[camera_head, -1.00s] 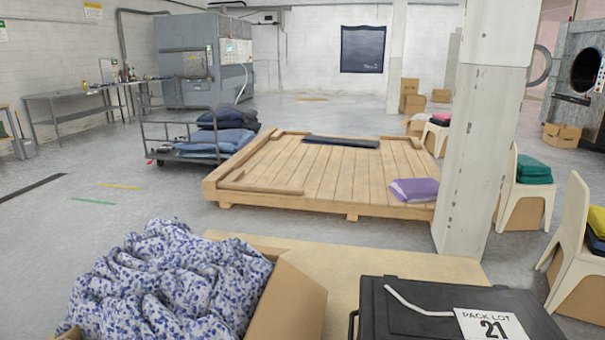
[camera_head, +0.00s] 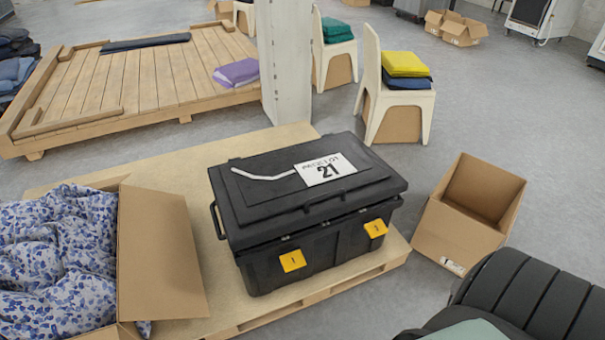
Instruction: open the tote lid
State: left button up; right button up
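The black tote (camera_head: 318,252) stands on a low wooden pallet near the middle of the head view. Its black lid (camera_head: 255,200) is down, with a white label reading "PACK LOT 21" (camera_head: 325,169) and a pale curved strip (camera_head: 264,176) on top. Two yellow latches, one at the left (camera_head: 293,261) and one at the right (camera_head: 376,228), sit on the front face below the lid's rim. A dark handle shows on the tote's left side. Neither of my grippers is in view.
An open cardboard box with blue-patterned cloth (camera_head: 55,260) stands left of the tote. An open, empty-looking cardboard box (camera_head: 458,235) is on the floor to the right. A pillar (camera_head: 285,65) and chairs with folded cloth (camera_head: 398,115) stand behind. A dark ribbed object (camera_head: 530,290) fills the lower right corner.

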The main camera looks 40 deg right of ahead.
aim_at(265, 197)
jog(key=z, duration=0.9)
jog(key=i+l+z, duration=0.55)
jog(key=i+z, duration=0.15)
jog(key=i, duration=0.1)
